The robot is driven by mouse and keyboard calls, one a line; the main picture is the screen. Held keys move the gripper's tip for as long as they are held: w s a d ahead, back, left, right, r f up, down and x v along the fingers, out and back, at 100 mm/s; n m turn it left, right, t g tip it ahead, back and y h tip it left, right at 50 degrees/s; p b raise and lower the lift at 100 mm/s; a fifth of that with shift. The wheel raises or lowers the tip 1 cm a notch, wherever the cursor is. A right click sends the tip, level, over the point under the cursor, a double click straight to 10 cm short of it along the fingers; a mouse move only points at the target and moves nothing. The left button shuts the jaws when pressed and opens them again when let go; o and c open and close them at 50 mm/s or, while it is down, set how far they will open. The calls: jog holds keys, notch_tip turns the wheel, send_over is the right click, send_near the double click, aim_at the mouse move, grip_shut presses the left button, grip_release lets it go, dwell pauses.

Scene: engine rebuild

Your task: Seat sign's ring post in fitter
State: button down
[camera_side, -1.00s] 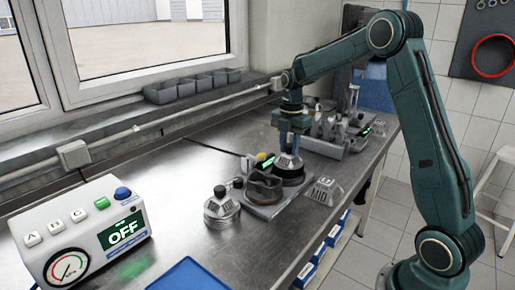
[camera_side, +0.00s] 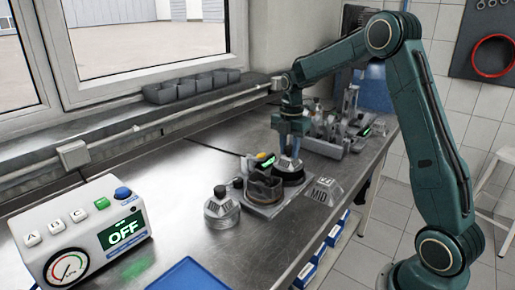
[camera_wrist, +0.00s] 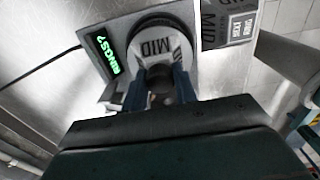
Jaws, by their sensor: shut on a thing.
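My gripper (camera_side: 291,148) is above the fitter, pointing down. In the wrist view its two blue fingers (camera_wrist: 160,84) are shut on a dark round knob or post of a grey piece marked MID (camera_wrist: 155,48). This piece, apparently the sign, also shows below the fingers in the side view (camera_side: 290,166). A black ring-shaped holder (camera_side: 294,180), apparently the fitter, surrounds its lower part. I cannot tell whether the piece is fully down in it. A green display (camera_wrist: 108,55) beside the holder appears to read RINGS?.
Another grey block marked MID (camera_side: 322,192) lies right of the holder. The control box (camera_side: 90,235) reads OFF. A grey tray of parts (camera_side: 340,140) lies behind.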

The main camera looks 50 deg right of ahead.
jog(key=shift+f, duration=0.15)
dwell(0.3)
dwell(0.4)
jog(key=c, duration=0.6)
grip_release()
jog(key=shift+r, duration=3.05)
